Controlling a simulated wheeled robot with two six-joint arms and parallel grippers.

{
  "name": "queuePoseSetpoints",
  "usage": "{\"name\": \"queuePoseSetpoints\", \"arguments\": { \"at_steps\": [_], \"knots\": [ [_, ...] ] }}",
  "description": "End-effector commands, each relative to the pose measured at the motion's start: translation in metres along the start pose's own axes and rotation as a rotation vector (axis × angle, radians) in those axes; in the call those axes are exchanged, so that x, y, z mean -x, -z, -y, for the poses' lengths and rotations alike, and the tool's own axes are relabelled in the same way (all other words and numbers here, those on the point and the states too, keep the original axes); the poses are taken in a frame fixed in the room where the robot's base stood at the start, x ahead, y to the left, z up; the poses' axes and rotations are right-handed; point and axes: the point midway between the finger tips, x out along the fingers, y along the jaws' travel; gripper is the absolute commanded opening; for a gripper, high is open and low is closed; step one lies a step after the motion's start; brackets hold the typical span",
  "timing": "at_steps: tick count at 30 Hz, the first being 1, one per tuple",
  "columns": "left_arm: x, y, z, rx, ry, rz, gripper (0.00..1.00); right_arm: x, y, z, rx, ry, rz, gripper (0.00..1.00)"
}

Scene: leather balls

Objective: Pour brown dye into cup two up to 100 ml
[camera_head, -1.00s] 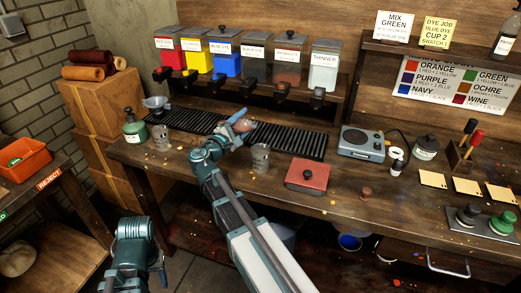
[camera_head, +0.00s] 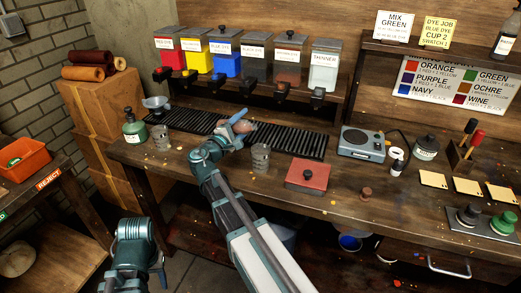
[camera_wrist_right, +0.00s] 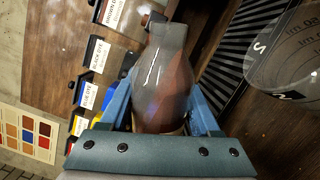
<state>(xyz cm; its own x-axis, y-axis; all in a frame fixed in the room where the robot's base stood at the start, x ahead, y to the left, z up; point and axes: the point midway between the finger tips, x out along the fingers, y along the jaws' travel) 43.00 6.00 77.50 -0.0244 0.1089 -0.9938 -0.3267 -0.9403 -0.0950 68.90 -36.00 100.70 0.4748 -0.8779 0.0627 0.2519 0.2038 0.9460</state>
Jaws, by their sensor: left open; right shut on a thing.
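My right gripper (camera_head: 238,126) is shut on a clear vessel (camera_wrist_right: 165,75) with brown contents. In the right wrist view it lies between the blue fingers, its narrower end pointing away. The brown contents lie toward one side, so it looks tilted. A clear cup (camera_head: 260,158) stands on the bench, just below and right of this gripper. A marked clear cup (camera_wrist_right: 288,50) shows at the upper right of the wrist view; its mark looks like a turned 2. Its fill level is unclear. Another clear cup (camera_head: 161,138) stands further left. My left gripper (camera_head: 135,284) is open and empty, low at the left.
Dye dispensers (camera_head: 226,60) line the back shelf, including a brown one (camera_head: 287,65). A black ribbed mat (camera_head: 300,143) lies below. A green bottle (camera_head: 133,128), red box (camera_head: 307,175) and scale (camera_head: 361,143) stand on the bench. Bare wood lies in front of the cups.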

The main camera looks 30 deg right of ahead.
Motion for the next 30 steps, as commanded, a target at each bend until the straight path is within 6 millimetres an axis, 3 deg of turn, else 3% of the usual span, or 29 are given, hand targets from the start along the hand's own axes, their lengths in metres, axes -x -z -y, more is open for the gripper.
{"name": "queuePoseSetpoints", "arguments": {
  "at_steps": [30],
  "knots": [
    [-0.0033,0.0002,-0.0003,0.0,0.0,0.0,0.5,0.0002,-0.0037,0.0042,-0.085,0.0,0.006,0.0]
  ]
}}
